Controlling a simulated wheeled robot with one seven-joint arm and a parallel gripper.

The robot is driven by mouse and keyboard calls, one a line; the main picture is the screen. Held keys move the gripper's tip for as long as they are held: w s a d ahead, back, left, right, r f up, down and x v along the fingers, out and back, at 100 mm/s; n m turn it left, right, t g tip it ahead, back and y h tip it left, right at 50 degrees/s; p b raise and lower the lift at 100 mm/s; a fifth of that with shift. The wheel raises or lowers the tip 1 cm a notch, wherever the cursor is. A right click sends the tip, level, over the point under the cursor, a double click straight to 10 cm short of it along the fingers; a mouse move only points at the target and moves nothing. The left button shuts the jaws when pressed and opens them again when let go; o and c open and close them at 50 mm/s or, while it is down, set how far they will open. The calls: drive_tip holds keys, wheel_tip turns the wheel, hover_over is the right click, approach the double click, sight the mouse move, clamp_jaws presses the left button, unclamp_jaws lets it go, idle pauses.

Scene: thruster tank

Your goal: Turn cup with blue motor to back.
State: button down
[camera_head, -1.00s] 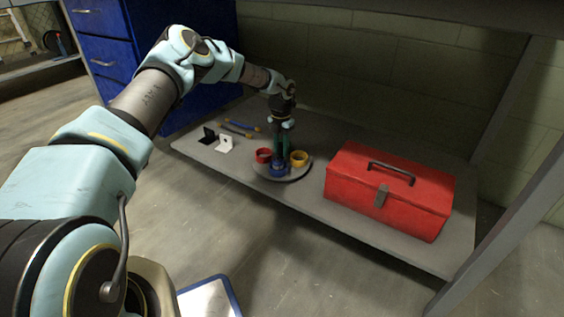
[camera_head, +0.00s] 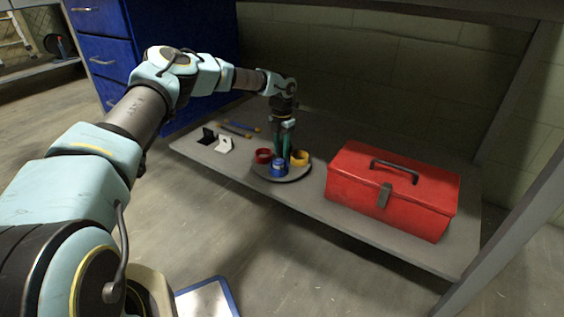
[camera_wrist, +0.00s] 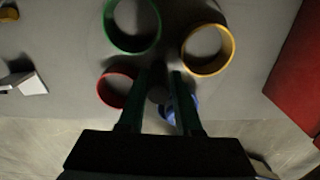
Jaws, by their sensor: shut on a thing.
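A round grey turntable (camera_head: 287,178) carries coloured cups around its middle. A blue cup (camera_head: 279,168) sits at its near side; a small blue shape shows at its top, too small to make out. In the wrist view the blue cup (camera_wrist: 195,106) is mostly hidden behind a finger. A red cup (camera_head: 263,156) is at the left and a yellow cup (camera_head: 300,158) at the right. A green cup (camera_wrist: 132,25) shows in the wrist view. My gripper (camera_wrist: 158,77) points down among the cups, shut on the dark centre post (camera_wrist: 157,90) of the turntable.
A red toolbox (camera_head: 392,191) stands on the grey shelf (camera_head: 330,222) to the right. Black and white brackets (camera_head: 224,145) and blue-and-yellow rods (camera_head: 238,129) lie to the left. A blue drawer cabinet (camera_head: 180,60) stands behind. The shelf's front strip is clear.

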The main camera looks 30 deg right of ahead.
drive_tip(key=shift+s+d+f+m+b, duration=0.2)
drive_tip(key=shift+s+d+m+b, duration=0.25)
drive_tip(key=shift+b, duration=0.5)
drive_tip(key=shift+w+a+r, duration=0.1)
drive_tip(key=shift+w+r, duration=0.05)
drive_tip(key=shift+r, duration=0.15)
drive_tip(key=c, duration=0.9)
unclamp_jaws()
drive_tip(key=shift+c, duration=0.2)
drive_tip(key=shift+o, duration=0.9)
drive_tip(key=shift+w+a, duration=0.1)
drive_tip(key=shift+w, duration=0.05)
drive_tip(key=shift+w+a, duration=0.15)
drive_tip(key=shift+w, duration=0.05)
drive_tip(key=shift+r, duration=0.1)
drive_tip(key=shift+r+p, duration=0.55)
drive_tip(key=shift+r, duration=0.6)
drive_tip(key=shift+a+r+p, duration=0.1)
drive_tip(key=shift+r+p, duration=2.6)
drive_tip(key=shift+r, duration=0.6)
